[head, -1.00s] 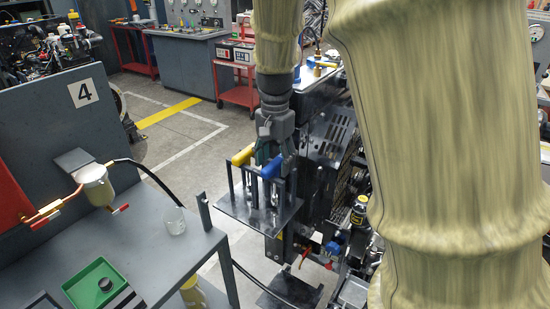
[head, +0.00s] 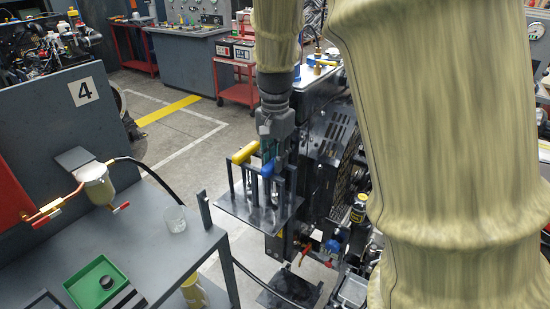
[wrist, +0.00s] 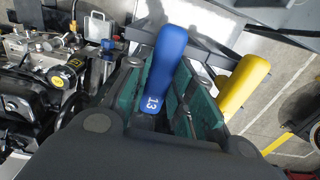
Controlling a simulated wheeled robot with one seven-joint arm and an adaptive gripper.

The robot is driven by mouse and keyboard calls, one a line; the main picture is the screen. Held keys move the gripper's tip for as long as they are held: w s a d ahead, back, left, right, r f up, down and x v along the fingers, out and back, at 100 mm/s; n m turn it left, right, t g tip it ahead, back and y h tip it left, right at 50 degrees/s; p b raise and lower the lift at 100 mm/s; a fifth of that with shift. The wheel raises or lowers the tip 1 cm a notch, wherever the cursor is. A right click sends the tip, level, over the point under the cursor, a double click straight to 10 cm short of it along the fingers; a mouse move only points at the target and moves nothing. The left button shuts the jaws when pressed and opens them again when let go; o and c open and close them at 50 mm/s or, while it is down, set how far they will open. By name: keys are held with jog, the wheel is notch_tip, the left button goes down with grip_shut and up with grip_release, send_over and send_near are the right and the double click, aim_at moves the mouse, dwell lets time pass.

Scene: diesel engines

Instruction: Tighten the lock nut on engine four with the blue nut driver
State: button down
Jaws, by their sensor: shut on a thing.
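The blue nut driver (wrist: 165,65), with a white 13 on its handle, sits between the green-padded fingers of my gripper (wrist: 170,105) in the wrist view. In the head view my gripper (head: 268,158) is shut on the blue handle (head: 267,170), which is partly hidden by the fingers. The driver is at the tool rack (head: 238,208); I cannot tell whether it is lifted clear. A yellow-handled driver (head: 245,153) is in the rack just left of it and also shows in the wrist view (wrist: 243,82). I cannot make out the lock nut.
A dark engine (head: 325,150) stands right of the rack, with a yellow-labelled bottle (head: 358,212) by it. A grey bench (head: 170,255) at lower left holds a green tray (head: 95,285) and a clear beaker (head: 175,219).

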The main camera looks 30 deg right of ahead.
jog(key=shift+r, duration=0.1)
notch_tip(320, 180, up, 16)
jog(key=p, duration=1.5)
dwell(0.5)
